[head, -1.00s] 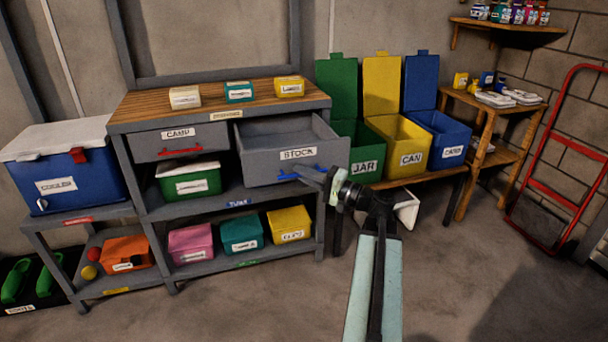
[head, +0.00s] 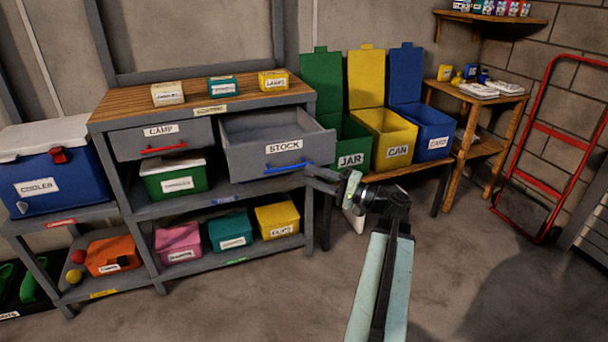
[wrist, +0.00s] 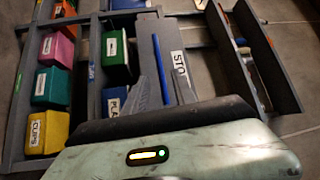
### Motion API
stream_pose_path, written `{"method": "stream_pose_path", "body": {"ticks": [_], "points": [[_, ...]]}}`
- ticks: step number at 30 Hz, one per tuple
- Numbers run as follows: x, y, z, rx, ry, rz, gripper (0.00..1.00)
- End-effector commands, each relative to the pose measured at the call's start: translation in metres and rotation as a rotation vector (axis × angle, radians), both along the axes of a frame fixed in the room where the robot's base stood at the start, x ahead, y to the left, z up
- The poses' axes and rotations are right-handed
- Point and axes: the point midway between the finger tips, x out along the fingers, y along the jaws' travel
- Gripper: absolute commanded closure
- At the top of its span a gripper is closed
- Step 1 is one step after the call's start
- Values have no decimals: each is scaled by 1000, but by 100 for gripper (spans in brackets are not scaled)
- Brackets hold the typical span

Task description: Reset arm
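The STOCK drawer (head: 284,148) is pulled out of the grey workbench, and its visible inside looks empty. Its blue handle (head: 285,167) runs along the lower front. My gripper (head: 312,178) is just off the right end of the handle in the head view, with my arm reaching up from the bottom. In the wrist view, my gripper (wrist: 163,85) has its two dark fingers apart, with the blue handle (wrist: 160,70) seen between or beyond them. It holds nothing that I can see. Whether a finger touches the handle is not clear.
The CAMP drawer (head: 160,138) is shut. Open JAR (head: 351,160), CAN (head: 398,152) and CARD (head: 438,142) bins stand right of the workbench. A red hand truck (head: 548,130) leans at the right wall. The floor (head: 250,300) in front is clear.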

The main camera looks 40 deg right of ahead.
Motion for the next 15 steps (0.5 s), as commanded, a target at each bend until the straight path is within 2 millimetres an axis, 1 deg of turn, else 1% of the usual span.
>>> {"method": "stream_pose_path", "body": {"ticks": [14,15], "points": [[0,1,0,0,0,2,68],[5,6,-3,-6,13,14,68]]}}
